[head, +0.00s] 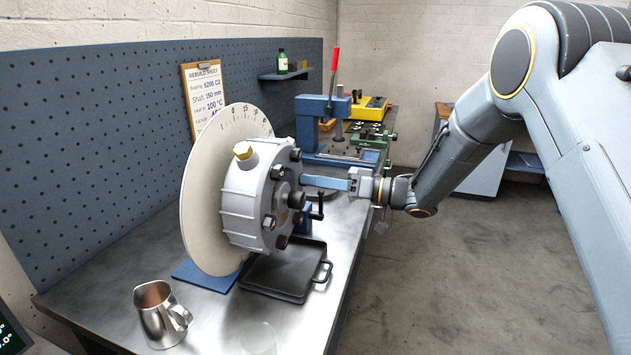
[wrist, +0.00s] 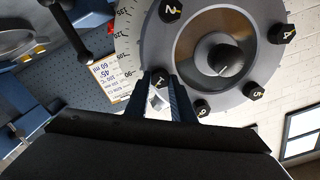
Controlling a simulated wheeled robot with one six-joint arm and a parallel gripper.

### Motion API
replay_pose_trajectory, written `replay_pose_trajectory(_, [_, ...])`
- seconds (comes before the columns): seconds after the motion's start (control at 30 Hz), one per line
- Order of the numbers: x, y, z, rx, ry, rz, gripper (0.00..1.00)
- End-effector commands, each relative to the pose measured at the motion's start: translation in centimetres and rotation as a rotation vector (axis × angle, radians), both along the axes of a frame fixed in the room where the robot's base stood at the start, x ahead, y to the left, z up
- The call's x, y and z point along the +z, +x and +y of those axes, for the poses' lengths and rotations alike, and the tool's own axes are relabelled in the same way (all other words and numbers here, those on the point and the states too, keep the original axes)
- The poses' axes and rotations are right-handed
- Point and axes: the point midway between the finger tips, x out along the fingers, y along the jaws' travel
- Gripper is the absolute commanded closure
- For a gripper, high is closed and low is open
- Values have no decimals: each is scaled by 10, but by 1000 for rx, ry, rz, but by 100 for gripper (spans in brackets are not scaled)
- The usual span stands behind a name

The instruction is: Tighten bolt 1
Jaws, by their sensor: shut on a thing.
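The rotor's grey hub (head: 240,205) stands upright on the bench in front of a large pale graduated disc (head: 204,190). The hub carries a ring of dark bolts around a central shaft end. Bolt 1 (wrist: 160,77) shows its number at the lower left of the hub face in the wrist view. My gripper (wrist: 161,88) has one finger on each side of bolt 1 and is shut on its head. In the head view my gripper (head: 306,181) reaches in from the right to the hub's face. Bolt 1 cannot be singled out there.
Bolt 2 (wrist: 170,10), bolt 4 (wrist: 284,33) and bolt 5 (wrist: 255,92) sit around the face. A black tray (head: 285,276) lies below the hub, and a metal jug (head: 161,314) stands at the front left. A blue press (head: 322,108) stands behind. The floor at right is clear.

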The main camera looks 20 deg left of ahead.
Motion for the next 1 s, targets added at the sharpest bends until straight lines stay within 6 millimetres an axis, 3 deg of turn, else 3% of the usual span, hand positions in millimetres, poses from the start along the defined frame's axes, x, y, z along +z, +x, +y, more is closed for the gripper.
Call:
replay_pose_trajectory(0.37, [0,0,0,-1,0,6,100])
replay_pose_trajectory(0.4, [0,0,0,-1,0,6,73])
replay_pose_trajectory(0.5, [0,0,0,0,-1,5,59])
replay_pose_trajectory(0.83, [0,1,-3,-1,0,4,59])
replay_pose_trajectory(1.0, [-1,4,-25,-3,0,3,59])
